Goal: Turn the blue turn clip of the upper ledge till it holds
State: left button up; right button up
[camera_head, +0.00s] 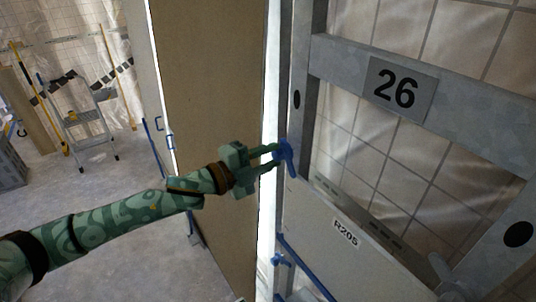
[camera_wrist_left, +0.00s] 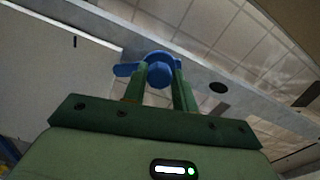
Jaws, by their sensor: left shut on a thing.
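The blue turn clip (camera_head: 285,152) sits on the grey metal upright of the frame, by the top left corner of the white panel (camera_head: 345,235) marked R205. My left gripper (camera_head: 276,155) reaches in from the left and is shut on the clip. In the left wrist view the round knob of the clip (camera_wrist_left: 158,68) is between my left gripper's fingers (camera_wrist_left: 162,85), and its flat wing sticks out to the left. My right gripper is not in view.
A grey crossbar with a 26 plate (camera_head: 394,88) runs above the panel. Another blue clip (camera_head: 280,260) and a blue rail (camera_head: 305,268) are lower down. A tall brown board (camera_head: 212,85) stands left of the upright. A stepladder (camera_head: 88,120) stands far left on open floor.

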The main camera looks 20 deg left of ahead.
pick_arm(q)
jog(key=m+p, duration=0.1)
jog(key=m, duration=0.5)
dwell(0.7)
jog(key=o, duration=1)
jog(key=shift+c, duration=0.2)
jog(key=shift+s, duration=0.1)
jog(key=b+v, duration=0.6)
jog(key=v, duration=1)
jog(key=shift+s+a, duration=0.1)
